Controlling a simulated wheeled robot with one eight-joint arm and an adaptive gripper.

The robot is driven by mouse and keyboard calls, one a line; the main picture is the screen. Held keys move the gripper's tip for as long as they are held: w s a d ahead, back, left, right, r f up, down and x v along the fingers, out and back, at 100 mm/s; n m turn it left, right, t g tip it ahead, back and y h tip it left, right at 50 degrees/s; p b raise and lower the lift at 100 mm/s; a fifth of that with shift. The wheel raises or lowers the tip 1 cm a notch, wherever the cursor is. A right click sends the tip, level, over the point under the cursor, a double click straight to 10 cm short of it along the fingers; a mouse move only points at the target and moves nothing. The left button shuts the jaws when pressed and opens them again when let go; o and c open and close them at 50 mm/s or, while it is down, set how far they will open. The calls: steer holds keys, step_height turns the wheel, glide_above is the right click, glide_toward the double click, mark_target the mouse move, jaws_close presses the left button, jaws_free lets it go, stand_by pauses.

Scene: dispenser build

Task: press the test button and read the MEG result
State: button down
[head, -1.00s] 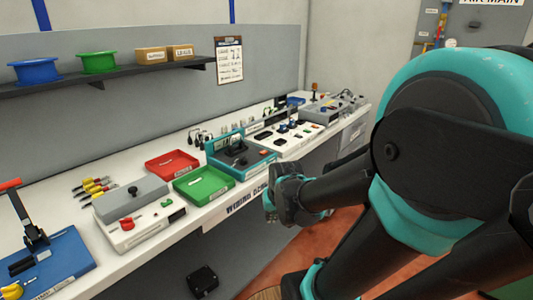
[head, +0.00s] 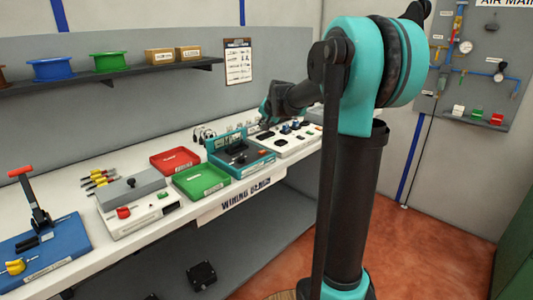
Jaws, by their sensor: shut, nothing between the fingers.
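My gripper (head: 266,115) is over the far part of the white bench, above a white panel with dark parts (head: 290,138); its fingers are small and dark in this view, and it holds nothing. Nearer on the bench is a box with a grey lid (head: 130,188). Its pale front carries a red knob (head: 123,213), a small green part (head: 163,195) and a dark window (head: 171,209). I cannot tell which part is the test button. No MEG reading is legible. My arm hides the right end of the bench.
A teal-framed fixture (head: 262,166), a green tray (head: 201,192) and a red tray (head: 164,168) stand along the bench. A blue-based lever tool (head: 55,250) is at the near left. A shelf (head: 110,79) with spools runs above. Open red floor (head: 430,240) lies at the right.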

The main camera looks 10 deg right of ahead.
mark_target(263, 152)
steer(key=shift+w+r, duration=0.1)
steer(key=shift+w, duration=0.05)
steer(key=shift+f, duration=4.4)
steer(key=shift+f, duration=0.2)
steer(key=shift+f, duration=0.2)
steer(key=shift+f, duration=0.45)
steer(key=shift+r, duration=0.85)
